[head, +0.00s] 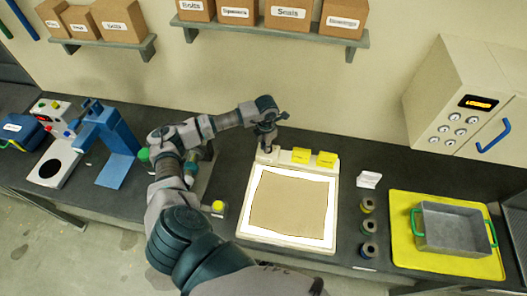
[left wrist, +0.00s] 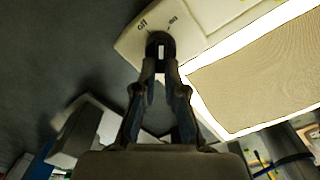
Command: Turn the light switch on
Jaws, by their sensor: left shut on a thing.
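The light switch is a dark round knob (left wrist: 160,45) on the cream top edge of the light box (left wrist: 205,20). "Off" is printed to its left and "on" to its right in the left wrist view. A white mark shows at the knob between my fingers. My left gripper (left wrist: 160,65) is shut on the knob; in the head view the gripper (head: 267,146) points down at the box's upper left corner, where it hides the knob. The light box panel (head: 245,222) looks bright white around a tan sheet (head: 290,200). My right gripper is not in view.
Yellow blocks (head: 327,159) sit on the box's back edge. A blue press (head: 110,140) stands to the left. Dark round parts (head: 368,228), a yellow mat (head: 407,258) with a metal tray (head: 452,249), and a cream oven (head: 450,85) are to the right. Shelves with boxes hang above.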

